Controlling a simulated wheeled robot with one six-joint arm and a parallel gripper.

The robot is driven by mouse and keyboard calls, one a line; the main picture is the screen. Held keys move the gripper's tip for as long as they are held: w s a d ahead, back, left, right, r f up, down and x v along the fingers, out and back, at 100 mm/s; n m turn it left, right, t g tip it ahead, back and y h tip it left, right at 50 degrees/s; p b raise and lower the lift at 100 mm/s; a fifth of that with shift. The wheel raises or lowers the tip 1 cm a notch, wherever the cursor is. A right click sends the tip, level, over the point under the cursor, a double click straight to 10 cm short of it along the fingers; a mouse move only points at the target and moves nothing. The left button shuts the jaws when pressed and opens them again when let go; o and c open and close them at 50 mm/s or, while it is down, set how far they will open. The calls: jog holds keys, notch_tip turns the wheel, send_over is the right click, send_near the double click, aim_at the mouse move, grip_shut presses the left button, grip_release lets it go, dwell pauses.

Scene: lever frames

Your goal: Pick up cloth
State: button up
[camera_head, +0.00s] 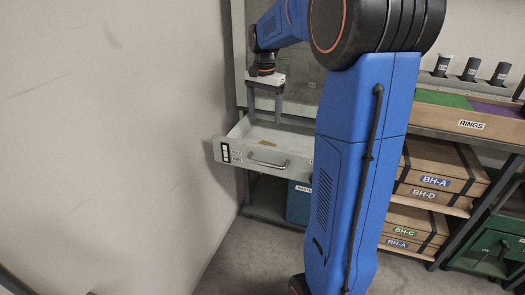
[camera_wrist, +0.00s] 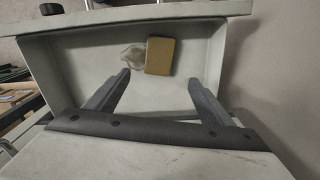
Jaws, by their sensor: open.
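An open pale grey drawer (camera_head: 238,152) sticks out of the shelving in the head view; its wall also shows in the wrist view (camera_wrist: 215,45). Inside it, in the wrist view, a crumpled whitish, partly see-through piece that looks like the cloth (camera_wrist: 133,55) lies on the drawer floor. A tan block (camera_wrist: 160,55), like a sponge, lies just right of it, touching or nearly so. My gripper (camera_head: 264,119) points down over the drawer, open and empty. In the wrist view its fingertips (camera_wrist: 159,77) stand apart, in front of both things. The cloth cannot be made out in the head view.
A plain wall (camera_head: 120,140) stands close on the left. The drawer's walls surround the things, with bare floor around them. Cardboard boxes (camera_head: 440,160) and a rings bin (camera_head: 475,125) fill the right shelves. A blue box (camera_head: 298,204) stands below the drawer.

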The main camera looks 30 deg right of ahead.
send_over(264, 143)
jog(key=s+a, duration=0.1)
jog(key=s, duration=0.1)
notch_tip(264, 143, down, 8)
jog(key=shift+r, duration=0.25)
jog(key=shift+s+a+f, duration=0.1)
jog(key=shift+a+f, duration=0.1)
jog(key=shift+f, duration=1.2)
jog(key=shift+s+a+f, duration=0.1)
jog(key=shift+a+f, duration=0.05)
jog(key=shift+f, duration=1.2)
jog(key=c, duration=1.2)
jog(key=shift+r, duration=0.15)
notch_tip(264, 143, up, 10)
jog(key=shift+f, duration=0.1)
